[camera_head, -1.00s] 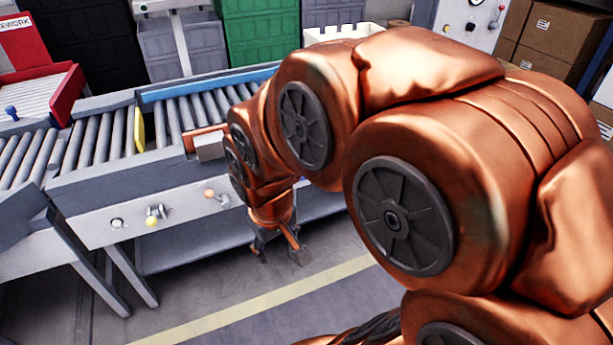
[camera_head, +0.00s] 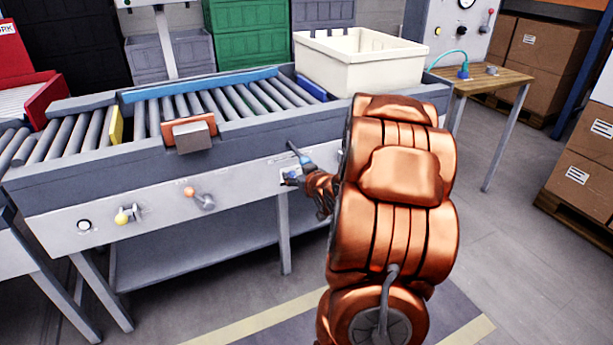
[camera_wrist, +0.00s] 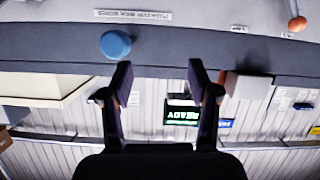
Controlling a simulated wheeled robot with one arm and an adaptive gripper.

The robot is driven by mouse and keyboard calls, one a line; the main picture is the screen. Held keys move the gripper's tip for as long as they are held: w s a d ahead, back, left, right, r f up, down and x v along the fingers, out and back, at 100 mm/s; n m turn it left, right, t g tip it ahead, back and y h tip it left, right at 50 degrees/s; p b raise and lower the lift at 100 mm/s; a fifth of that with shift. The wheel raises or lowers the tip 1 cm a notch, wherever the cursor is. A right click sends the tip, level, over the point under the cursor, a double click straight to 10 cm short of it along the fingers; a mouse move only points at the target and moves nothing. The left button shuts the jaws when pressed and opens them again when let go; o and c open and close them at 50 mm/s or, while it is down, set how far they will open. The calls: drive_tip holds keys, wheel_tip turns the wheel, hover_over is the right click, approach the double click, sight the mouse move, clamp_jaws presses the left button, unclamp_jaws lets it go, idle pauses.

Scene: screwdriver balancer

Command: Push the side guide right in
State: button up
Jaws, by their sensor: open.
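What appears to be the side guide (camera_head: 194,138) is an orange plate with a grey block, sticking out at the front rail of the roller conveyor (camera_head: 60,190). In the wrist view the pale block (camera_wrist: 248,86) shows right of my fingers, apart from them. My gripper (camera_head: 292,165) is in front of the conveyor's front panel, right of and a little below the guide in the head view. Its two fingers (camera_wrist: 160,75) stand apart with nothing between them. The guide's inner side is hidden behind the front rail.
A blue knob (camera_wrist: 115,45) is close to my left finger in the wrist view. Levers with a yellow knob (camera_head: 122,217) and an orange knob (camera_head: 190,192) stick out of the panel. A cream bin (camera_head: 345,70) sits on the conveyor's right end. The floor in front is clear.

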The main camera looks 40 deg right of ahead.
sight(307, 162)
drive_tip(key=s+d+f+m+t+h+b, duration=0.1)
drive_tip(key=s+d+f+t+b, duration=0.1)
drive_tip(key=d+t+b, duration=0.3)
drive_tip(key=shift+g, duration=0.6)
drive_tip(key=shift+d+p+x, duration=0.2)
drive_tip(key=shift+x, duration=1.7)
drive_tip(key=shift+d+p+x, duration=0.2)
drive_tip(key=shift+x, duration=1.75)
drive_tip(key=shift+s, duration=0.15)
clamp_jaws()
